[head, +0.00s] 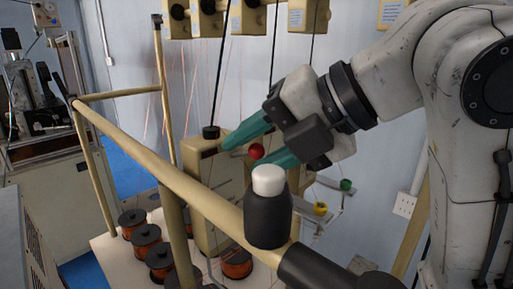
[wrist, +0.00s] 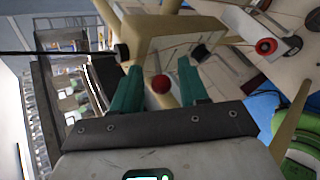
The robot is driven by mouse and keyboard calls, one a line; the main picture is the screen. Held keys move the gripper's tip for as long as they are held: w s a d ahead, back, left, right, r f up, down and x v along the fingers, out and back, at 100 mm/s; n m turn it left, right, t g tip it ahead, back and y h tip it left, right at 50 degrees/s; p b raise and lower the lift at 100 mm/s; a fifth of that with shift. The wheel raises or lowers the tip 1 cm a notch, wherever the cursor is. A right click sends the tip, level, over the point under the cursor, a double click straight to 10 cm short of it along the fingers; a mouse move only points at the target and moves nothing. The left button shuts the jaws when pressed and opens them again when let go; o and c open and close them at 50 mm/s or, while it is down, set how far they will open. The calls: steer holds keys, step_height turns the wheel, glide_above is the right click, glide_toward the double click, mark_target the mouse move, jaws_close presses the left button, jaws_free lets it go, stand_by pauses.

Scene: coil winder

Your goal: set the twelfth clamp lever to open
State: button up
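A red ball knob (head: 257,151) sits at the front of a cream box-shaped unit (head: 200,170) in the head view. The knob also shows in the wrist view (wrist: 161,84), between the two fingers. My gripper (head: 243,149) has teal fingers and is open around the knob, one finger on each side. In the wrist view the gripper (wrist: 157,82) shows a gap on both sides of the knob, with no clear contact. I cannot read a number on any lever.
A cream rail (head: 170,165) crosses in front of the unit, with a black bottle-shaped part with a white cap (head: 268,210) on it. Copper spools (head: 147,234) stand on the table at lower left. Black rods and thin wires hang nearby.

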steer(key=b+v, duration=0.2)
steer(key=v, duration=0.8)
steer(key=shift+d+r, duration=0.2)
steer(key=shift+d, duration=0.15)
steer(key=shift+s, duration=0.1)
